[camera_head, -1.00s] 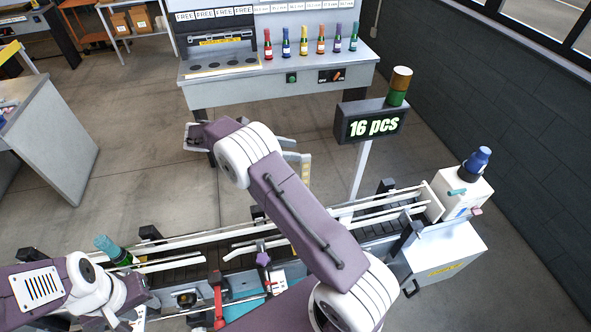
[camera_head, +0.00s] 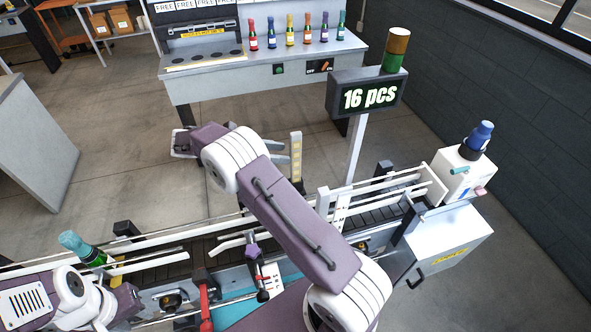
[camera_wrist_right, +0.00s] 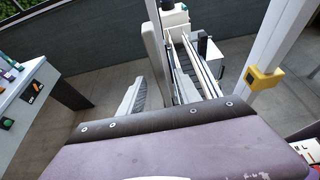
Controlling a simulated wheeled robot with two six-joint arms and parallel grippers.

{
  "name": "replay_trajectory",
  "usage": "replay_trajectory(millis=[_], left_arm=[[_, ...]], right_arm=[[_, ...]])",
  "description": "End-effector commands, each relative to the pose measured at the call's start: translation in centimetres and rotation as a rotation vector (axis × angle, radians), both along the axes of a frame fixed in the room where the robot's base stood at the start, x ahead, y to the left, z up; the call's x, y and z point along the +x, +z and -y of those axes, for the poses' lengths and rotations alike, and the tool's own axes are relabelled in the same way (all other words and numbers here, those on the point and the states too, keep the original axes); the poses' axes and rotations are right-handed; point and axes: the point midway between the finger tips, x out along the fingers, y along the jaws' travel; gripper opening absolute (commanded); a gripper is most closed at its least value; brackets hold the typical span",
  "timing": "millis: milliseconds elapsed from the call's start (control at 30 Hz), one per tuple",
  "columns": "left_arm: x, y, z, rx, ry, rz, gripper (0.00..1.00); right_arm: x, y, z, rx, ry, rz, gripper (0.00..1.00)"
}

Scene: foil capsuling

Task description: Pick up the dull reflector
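I cannot identify the dull reflector with certainty. An upright pale yellow strip (camera_head: 296,153) stands behind the conveyor. My right gripper (camera_head: 287,152) has its grey fingers beside this strip in the head view; whether they touch it I cannot tell. In the right wrist view the fingers (camera_wrist_right: 170,88) look spread apart, with nothing visibly clamped. A yellow block (camera_wrist_right: 265,77) is fixed to a pale post right of them. My left gripper is at the lower left by a green bottle with a teal top (camera_head: 85,248); its fingertips are not clear.
The conveyor (camera_head: 385,213) runs across the front, with white rails and a red-handled clamp (camera_head: 205,300). A display on a post (camera_head: 366,95) reads 16 pcs. A bench (camera_head: 270,85) with several coloured bottles stands behind.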

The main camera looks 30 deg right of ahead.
Motion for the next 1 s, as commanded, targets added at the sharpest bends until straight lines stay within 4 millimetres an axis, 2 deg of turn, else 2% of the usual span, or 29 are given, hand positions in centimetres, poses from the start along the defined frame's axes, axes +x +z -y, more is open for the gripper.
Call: replay_trajectory(millis=[100,300,433,633,800,1000], left_arm=[[0.0,0.9,0.0,0.000,0.000,0.000,0.36],[0.0,2.1,0.0,0.000,0.000,0.000,0.36],[0.0,2.1,0.0,0.000,0.000,0.000,0.36],[0.0,4.9,0.0,0.000,0.000,0.001,0.36],[0.0,5.2,0.0,0.000,0.000,0.000,0.36],[0.0,5.1,0.0,0.000,0.000,0.000,0.36]], right_arm=[[-0.3,0.2,0.8,-0.001,-0.002,-0.003,0.40],[-1.0,-1.0,3.2,-0.001,-0.001,-0.002,0.40],[-1.1,-1.3,3.5,0.000,0.000,0.000,0.40],[-2.0,-2.5,6.3,0.000,-0.003,-0.006,0.40],[-2.4,-3.6,7.9,0.000,-0.001,-0.002,0.40],[-2.4,-3.8,7.9,0.000,0.000,0.000,0.40]])
